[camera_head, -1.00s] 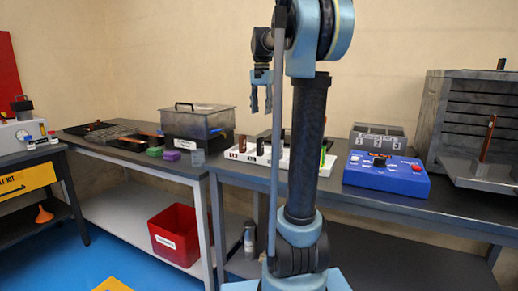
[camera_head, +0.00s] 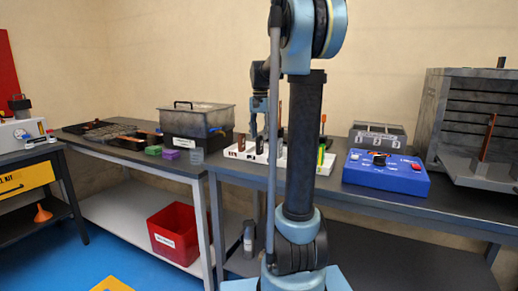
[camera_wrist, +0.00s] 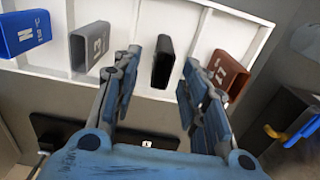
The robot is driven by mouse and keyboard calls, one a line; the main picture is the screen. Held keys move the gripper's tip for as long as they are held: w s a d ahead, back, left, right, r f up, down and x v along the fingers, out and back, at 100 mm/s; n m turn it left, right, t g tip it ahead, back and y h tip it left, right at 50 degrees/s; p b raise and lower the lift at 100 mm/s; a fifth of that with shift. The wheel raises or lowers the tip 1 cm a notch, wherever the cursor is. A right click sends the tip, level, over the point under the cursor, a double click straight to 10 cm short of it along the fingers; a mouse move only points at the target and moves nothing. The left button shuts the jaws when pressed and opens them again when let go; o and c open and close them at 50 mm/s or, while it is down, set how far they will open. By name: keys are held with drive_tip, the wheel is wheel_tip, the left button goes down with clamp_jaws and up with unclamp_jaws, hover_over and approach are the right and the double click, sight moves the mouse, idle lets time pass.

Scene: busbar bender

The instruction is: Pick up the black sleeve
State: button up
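The black sleeve (camera_wrist: 163,63) stands in a compartment of a white tray (camera_wrist: 120,40); in the head view its top shows (camera_head: 260,145) just below my gripper (camera_head: 260,118). In the wrist view my gripper (camera_wrist: 161,72) is open, one finger on each side of the black sleeve in the picture. A gap shows between each finger and the sleeve. I cannot tell whether the fingertips are level with it or still above it.
A grey sleeve (camera_wrist: 90,46) and a blue sleeve (camera_wrist: 25,33) are to the left, a brown sleeve (camera_wrist: 226,72) close on the right. A blue control box (camera_head: 386,175) and a lidded bin (camera_head: 197,121) stand on the benches.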

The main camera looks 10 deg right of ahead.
sight(260, 143)
drive_tip(key=shift+a+f, duration=0.15)
drive_tip(key=shift+f, duration=2.5)
drive_tip(key=c, duration=0.9)
